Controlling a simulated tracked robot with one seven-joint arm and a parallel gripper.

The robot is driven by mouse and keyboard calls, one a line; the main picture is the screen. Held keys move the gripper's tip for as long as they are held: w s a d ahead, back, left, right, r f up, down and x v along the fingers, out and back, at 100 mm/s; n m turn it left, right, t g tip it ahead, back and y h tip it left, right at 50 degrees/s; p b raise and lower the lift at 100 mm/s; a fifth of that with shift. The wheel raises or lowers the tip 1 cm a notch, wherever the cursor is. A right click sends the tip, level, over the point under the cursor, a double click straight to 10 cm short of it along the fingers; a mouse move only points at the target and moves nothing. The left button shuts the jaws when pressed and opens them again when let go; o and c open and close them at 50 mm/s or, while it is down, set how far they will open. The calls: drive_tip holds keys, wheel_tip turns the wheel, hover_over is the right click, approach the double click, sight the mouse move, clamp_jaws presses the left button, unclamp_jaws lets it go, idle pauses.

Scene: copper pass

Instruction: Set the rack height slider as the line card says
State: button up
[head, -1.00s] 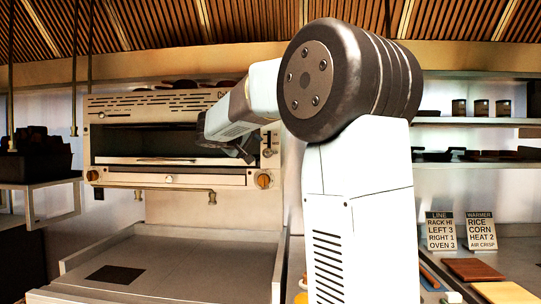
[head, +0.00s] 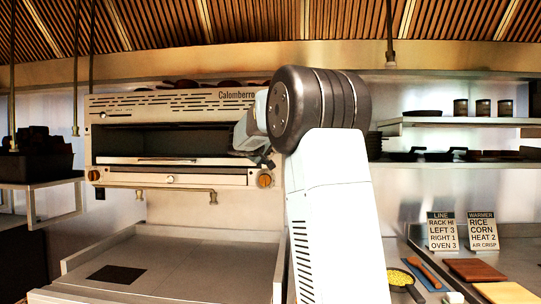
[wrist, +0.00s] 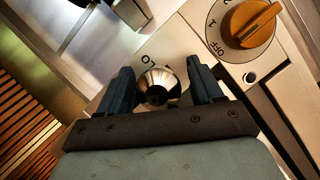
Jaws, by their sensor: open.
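The rack height slider's round metal knob (wrist: 158,88) shows in the wrist view, beside an "LO" mark on the oven's pale right panel. My gripper (wrist: 160,72) is open, with one dark finger on each side of the knob. I cannot tell whether the fingers touch it. In the head view my gripper (head: 262,160) is at the oven's right side, partly hidden by my arm, and the slider is hidden. The salamander oven (head: 170,178) is marked "Calomberro". The line card (head: 442,232) reads "RACK HI, LEFT 3, RIGHT 1, OVEN 3".
An orange dial (wrist: 252,22) with "OFF", 1 and 2 marks sits close to my gripper. A warmer card (head: 482,231) stands beside the line card. Boards (head: 473,270) lie on the right counter. A wide metal counter (head: 190,260) below the oven is largely bare.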

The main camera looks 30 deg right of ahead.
drive_tip(key=shift+w+d, duration=0.1)
drive_tip(key=shift+c, duration=0.2)
clamp_jaws()
idle(0.5)
